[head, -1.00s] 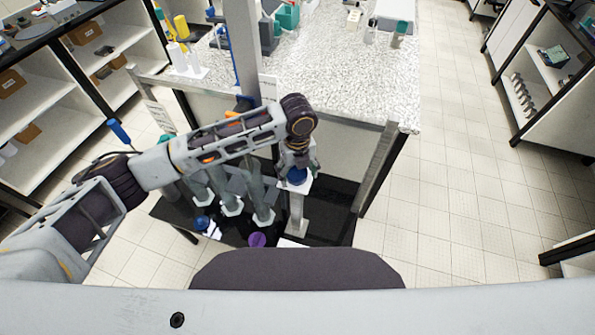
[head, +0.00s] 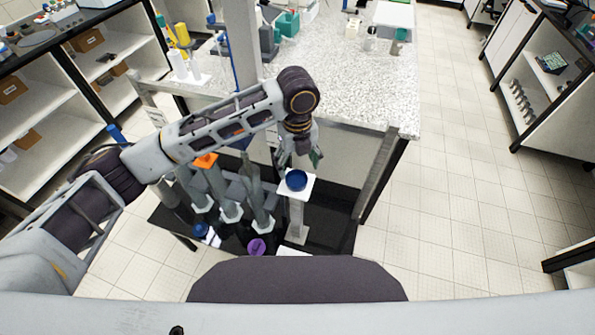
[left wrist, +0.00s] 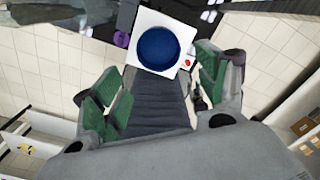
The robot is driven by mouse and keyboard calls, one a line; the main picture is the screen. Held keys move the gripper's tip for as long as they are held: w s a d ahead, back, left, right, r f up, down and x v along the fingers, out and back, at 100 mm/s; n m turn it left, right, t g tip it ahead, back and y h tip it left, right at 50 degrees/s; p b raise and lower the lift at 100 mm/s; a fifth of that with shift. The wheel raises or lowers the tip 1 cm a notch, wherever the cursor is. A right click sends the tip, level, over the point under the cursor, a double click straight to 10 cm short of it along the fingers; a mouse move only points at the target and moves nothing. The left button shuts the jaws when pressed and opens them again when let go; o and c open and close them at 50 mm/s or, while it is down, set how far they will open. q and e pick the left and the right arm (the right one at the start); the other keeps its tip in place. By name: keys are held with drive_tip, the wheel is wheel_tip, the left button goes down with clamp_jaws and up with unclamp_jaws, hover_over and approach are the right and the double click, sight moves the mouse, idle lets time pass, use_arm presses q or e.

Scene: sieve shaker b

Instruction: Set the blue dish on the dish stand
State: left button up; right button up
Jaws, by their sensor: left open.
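The blue dish (head: 296,180) sits on the white square top of the dish stand (head: 298,208). In the left wrist view the round blue dish (left wrist: 159,47) lies within the white plate of the stand (left wrist: 143,22). My left gripper (head: 302,160) is open just behind and above the dish, apart from it. In the left wrist view its green-padded fingers (left wrist: 164,87) are spread wide with nothing between them. My right gripper does not show.
A purple item (head: 256,247) and a blue item (head: 201,230) are on the dark low surface, left of the stand. Several grey posts stand there too. The speckled counter (head: 345,85) lies behind. Open floor (head: 460,190) is at the right.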

use_arm(q)
drive_tip(key=shift+r, duration=2.4)
